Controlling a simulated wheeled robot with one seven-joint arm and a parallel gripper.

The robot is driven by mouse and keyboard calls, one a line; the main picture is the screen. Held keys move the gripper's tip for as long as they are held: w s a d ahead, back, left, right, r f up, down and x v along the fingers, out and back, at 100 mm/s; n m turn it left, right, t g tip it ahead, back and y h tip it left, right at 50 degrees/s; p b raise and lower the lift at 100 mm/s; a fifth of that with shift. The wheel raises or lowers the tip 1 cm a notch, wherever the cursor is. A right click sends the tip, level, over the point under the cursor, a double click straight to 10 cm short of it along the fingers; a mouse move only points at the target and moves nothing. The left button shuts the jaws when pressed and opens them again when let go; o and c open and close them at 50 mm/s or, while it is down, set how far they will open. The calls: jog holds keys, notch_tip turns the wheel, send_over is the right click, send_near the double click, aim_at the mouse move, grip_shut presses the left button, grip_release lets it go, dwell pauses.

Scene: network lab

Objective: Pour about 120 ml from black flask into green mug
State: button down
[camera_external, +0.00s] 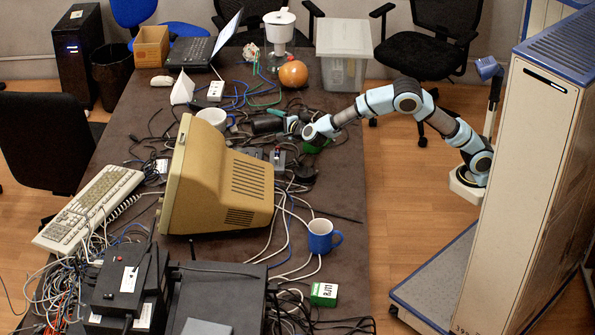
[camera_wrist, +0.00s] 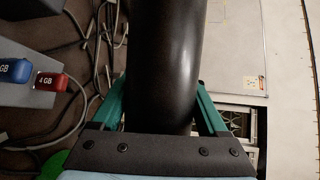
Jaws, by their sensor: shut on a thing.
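My gripper (camera_external: 291,123) is shut on the black flask (camera_external: 267,125), which shows large between the teal fingers in the wrist view (camera_wrist: 166,60). In the external view the flask looks near horizontal and points left from my gripper. I cannot tell whether it touches the table. A green thing (camera_external: 316,147) shows just below my wrist, mostly covered by the arm, and a green rounded patch (camera_wrist: 52,163) shows at lower left in the wrist view. I cannot tell whether either is the green mug. No liquid is seen.
A beige monitor (camera_external: 215,180) stands near the flask, with a white mug (camera_external: 213,118) behind it. Cables cover much of the table. A blue mug (camera_external: 321,236) and a small green-and-white box (camera_external: 324,294) stand near the right edge. An orange ball (camera_external: 293,74) lies farther back.

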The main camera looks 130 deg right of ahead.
jog(key=f+n+p, duration=0.1)
jog(key=p, duration=0.5)
jog(key=shift+w+n+g+y, duration=0.15)
jog(key=shift+n+g+y, duration=0.15)
jog(key=shift+g+y, duration=0.1)
jog(key=p, duration=0.3)
jog(key=shift+w+n, duration=0.15)
jog(key=shift+n, duration=0.15)
jog(key=shift+f, duration=0.4)
jog(key=shift+d+r+y+p, duration=0.1)
jog(key=shift+r+y+p, duration=0.2)
jog(key=shift+p, duration=0.65)
jog(key=shift+w+f, duration=0.1)
jog(key=shift+n+g+p, duration=0.3)
jog(key=shift+p, duration=0.3)
